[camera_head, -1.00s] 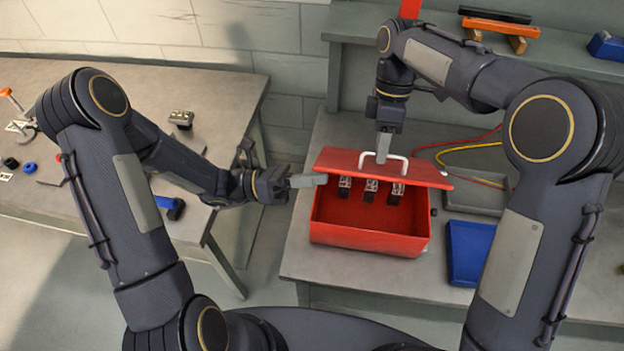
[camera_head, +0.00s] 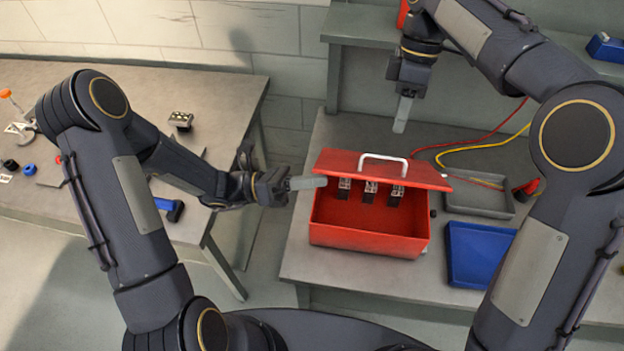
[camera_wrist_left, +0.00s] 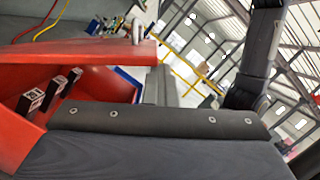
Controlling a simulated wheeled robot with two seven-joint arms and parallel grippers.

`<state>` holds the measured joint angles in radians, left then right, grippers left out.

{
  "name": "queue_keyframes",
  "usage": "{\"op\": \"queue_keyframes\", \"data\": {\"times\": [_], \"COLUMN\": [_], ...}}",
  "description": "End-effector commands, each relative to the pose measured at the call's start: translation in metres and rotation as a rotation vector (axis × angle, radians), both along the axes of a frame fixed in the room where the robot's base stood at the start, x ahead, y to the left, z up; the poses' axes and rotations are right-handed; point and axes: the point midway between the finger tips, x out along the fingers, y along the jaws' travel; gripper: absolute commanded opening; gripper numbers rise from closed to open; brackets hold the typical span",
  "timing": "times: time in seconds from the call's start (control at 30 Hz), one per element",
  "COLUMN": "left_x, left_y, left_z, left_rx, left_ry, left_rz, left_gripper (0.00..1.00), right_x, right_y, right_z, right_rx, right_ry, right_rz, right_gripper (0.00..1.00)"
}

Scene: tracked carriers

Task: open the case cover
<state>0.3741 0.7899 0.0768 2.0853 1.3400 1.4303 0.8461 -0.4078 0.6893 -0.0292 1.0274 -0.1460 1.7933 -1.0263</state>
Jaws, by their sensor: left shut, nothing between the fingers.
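The red case (camera_head: 370,240) stands on the right bench. Its red cover (camera_head: 335,163) is tilted partly open, with a gap along the front and a white handle (camera_head: 384,157) on top. Several dark clips with metal ends show in the gap. My left gripper (camera_head: 322,183) is shut and empty, its tip at the left end of the gap by the cover's front left corner; contact is unclear. The cover (camera_wrist_left: 85,52) and the case interior also show in the left wrist view. My right gripper (camera_head: 402,124) hangs above and behind the handle, apart from it; its finger gap is not visible.
A blue tray (camera_head: 470,278) and a grey tray (camera_head: 478,211) lie right of the case, with red and yellow cables (camera_head: 470,147) behind. The left bench (camera_head: 230,95) holds small parts and tools. A raised shelf (camera_head: 350,30) runs along the back.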

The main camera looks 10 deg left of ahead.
Motion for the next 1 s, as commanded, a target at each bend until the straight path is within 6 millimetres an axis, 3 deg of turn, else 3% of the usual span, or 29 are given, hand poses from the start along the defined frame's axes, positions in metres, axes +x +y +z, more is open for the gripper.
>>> {"op": "queue_keyframes", "data": {"times": [0.2, 0.5, 0.8, 1.0], "left_x": [0.004, 0.004, 0.004, 0.004], "left_y": [0.002, 0.002, 0.002, 0.002], "left_z": [-0.003, -0.003, -0.003, -0.003], "left_rx": [0.01, 0.009, 0.009, 0.009], "left_ry": [0.003, 0.003, 0.003, 0.003], "left_rz": [0.016, 0.015, 0.015, 0.014], "left_gripper": [0.0, 0.0, 0.0, 0.0], "right_x": [-0.041, -0.121, -0.205, -0.24], "right_y": [-0.06, -0.116, -0.135, -0.133], "right_z": [0.021, 0.018, -0.019, -0.048], "right_rx": [0.06, 0.162, 0.288, 0.363], "right_ry": [-0.091, -0.192, -0.259, -0.283], "right_rz": [-0.317, -0.798, -1.278, -1.516], "right_gripper": [0.31, 0.31, 0.31, 0.31]}}
